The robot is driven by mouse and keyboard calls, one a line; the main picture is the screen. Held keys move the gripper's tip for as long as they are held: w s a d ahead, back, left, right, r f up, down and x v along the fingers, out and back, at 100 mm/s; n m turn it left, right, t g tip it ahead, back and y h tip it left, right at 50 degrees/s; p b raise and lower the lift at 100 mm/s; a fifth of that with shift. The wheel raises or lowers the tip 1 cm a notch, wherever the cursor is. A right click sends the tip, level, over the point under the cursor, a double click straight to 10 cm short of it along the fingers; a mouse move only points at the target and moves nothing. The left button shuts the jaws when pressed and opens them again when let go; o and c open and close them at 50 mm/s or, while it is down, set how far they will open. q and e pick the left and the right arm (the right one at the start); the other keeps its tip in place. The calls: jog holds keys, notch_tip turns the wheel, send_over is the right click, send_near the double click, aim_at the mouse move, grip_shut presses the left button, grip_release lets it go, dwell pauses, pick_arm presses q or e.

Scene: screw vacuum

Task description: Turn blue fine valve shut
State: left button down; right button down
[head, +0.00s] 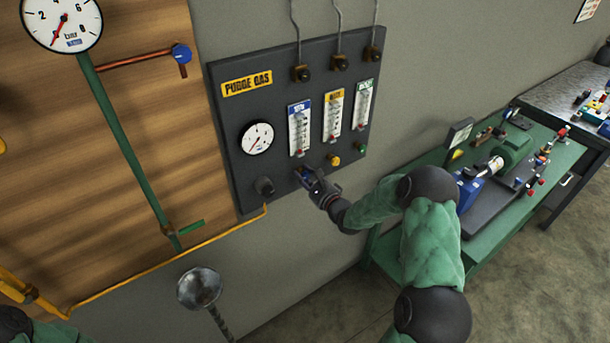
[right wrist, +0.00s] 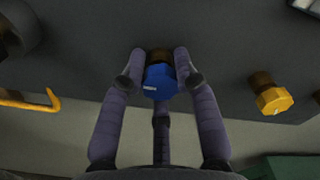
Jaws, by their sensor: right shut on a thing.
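The blue fine valve (right wrist: 160,82) is a faceted blue knob on the lower part of the dark purge gas panel (head: 230,124). In the right wrist view it sits between the fingers of my right gripper (right wrist: 159,70), which is shut on it. A white mark shows on the knob's face. In the head view my right gripper (head: 308,179) reaches the panel's lower edge and covers most of the valve. My left gripper is not in view; only a bit of my left arm shows at the bottom left corner.
A yellow knob (right wrist: 273,97) is close on the right of the blue valve. Flow tubes and a gauge (head: 257,138) are above. A green bench (head: 480,262) with tools stands at the right, near my right arm.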

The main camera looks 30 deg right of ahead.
jog(key=shift+f, duration=0.1)
dwell(0.3)
jog(key=c, duration=0.9)
grip_release()
jog(key=shift+s, duration=0.15)
jog(key=s, duration=1.1)
jog(key=shift+s+d, duration=0.35)
jog(key=shift+d, duration=0.1)
